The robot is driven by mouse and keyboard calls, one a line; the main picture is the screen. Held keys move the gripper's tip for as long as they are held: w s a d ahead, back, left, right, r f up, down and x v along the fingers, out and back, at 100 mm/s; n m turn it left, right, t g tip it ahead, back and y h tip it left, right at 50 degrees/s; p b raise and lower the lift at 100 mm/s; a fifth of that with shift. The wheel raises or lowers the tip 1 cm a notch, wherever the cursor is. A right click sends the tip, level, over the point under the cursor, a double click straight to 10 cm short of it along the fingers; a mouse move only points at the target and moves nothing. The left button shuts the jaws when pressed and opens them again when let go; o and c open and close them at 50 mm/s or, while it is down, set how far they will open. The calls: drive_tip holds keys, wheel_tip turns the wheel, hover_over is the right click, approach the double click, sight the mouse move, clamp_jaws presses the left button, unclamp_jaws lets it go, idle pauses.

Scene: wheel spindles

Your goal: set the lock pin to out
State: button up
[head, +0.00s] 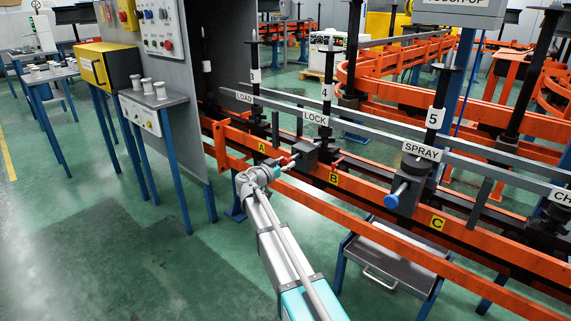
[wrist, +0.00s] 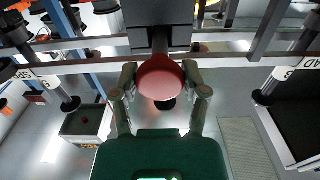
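The lock pin's red knob (wrist: 160,77) sticks out from a dark block on the rail in the wrist view. In the head view, the dark block (head: 306,154) stands beneath the LOCK sign (head: 316,118), with the red knob (head: 284,161) at its left side. My gripper (wrist: 160,80) has one finger on each side of the knob, with no clear gap showing between fingers and knob. In the head view, my gripper (head: 274,170) is at the knob and hides part of it. The pin's shaft inside the block is hidden.
An orange rail with letter plates (head: 334,179) and a grey sign rail (head: 370,133) run close by. A blue knob (head: 392,199) sits under SPRAY (head: 422,151). A grey tray (head: 385,265) stands below.

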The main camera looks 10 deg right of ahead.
clamp_jaws()
drive_tip(key=shift+v, duration=1.75)
drive_tip(key=o, duration=0.7)
unclamp_jaws()
drive_tip(key=shift+v, duration=6)
